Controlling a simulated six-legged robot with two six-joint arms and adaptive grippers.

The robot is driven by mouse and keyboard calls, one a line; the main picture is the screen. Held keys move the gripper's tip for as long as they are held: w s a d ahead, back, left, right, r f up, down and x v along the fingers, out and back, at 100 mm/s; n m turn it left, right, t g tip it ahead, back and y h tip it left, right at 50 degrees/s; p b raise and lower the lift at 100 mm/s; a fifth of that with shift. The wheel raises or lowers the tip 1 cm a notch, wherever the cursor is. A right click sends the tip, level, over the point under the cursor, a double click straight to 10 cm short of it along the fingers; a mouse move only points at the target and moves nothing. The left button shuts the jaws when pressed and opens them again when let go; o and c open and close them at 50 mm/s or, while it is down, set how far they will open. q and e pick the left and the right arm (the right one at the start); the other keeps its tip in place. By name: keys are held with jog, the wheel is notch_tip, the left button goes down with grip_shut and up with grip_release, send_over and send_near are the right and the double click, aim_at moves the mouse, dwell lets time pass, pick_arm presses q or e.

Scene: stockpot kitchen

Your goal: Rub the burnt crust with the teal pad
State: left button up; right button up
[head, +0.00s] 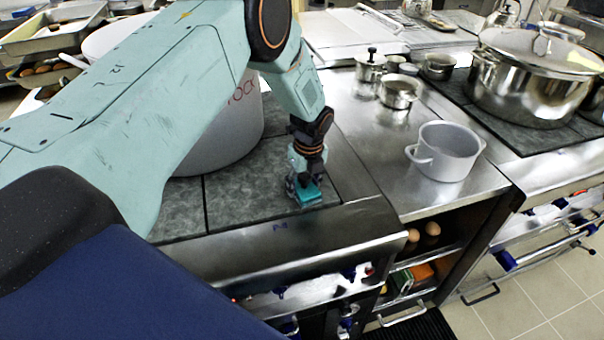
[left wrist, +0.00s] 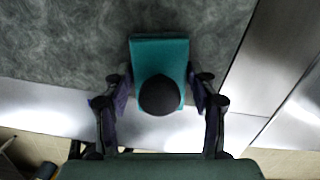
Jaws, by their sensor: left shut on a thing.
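The teal pad (head: 309,196) is at the front edge of the dark mottled cooktop (head: 245,190) in the head view. In the left wrist view the pad (left wrist: 160,58) is a teal block with a round black knob (left wrist: 160,95). My left gripper (head: 303,183) points down over it, with one finger on each side, shut on the pad. I cannot tell whether the pad touches the cooktop. I cannot pick out a separate burnt crust; the cooktop is mottled grey all over, and the pad hides what is under it. My right gripper is not in view.
A large pale stockpot (head: 225,135) stands on the cooktop behind my left arm. A grey pot (head: 447,150) and small steel pots (head: 399,92) stand on the steel counter at right. A lidded steel pot (head: 530,85) is farther right. Eggs (head: 432,229) sit on a shelf below.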

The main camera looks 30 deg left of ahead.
aim_at(308, 196)
pick_arm(q)
jog(key=shift+s+d+f, duration=0.15)
jog(key=shift+s+d, duration=0.1)
jog(key=shift+s, duration=0.2)
jog(key=shift+s+d+p, duration=1)
jog(key=shift+d+p, duration=0.2)
jog(key=shift+d, duration=0.05)
jog(key=shift+r, duration=0.25)
notch_tip(308, 196, up, 2)
jog(key=shift+w+p, duration=0.15)
jog(key=shift+p, duration=0.7)
jog(key=shift+r+p, duration=1.5)
jog(key=shift+r, duration=0.45)
jog(key=shift+r+p, duration=1.3)
jog(key=shift+r, duration=0.3)
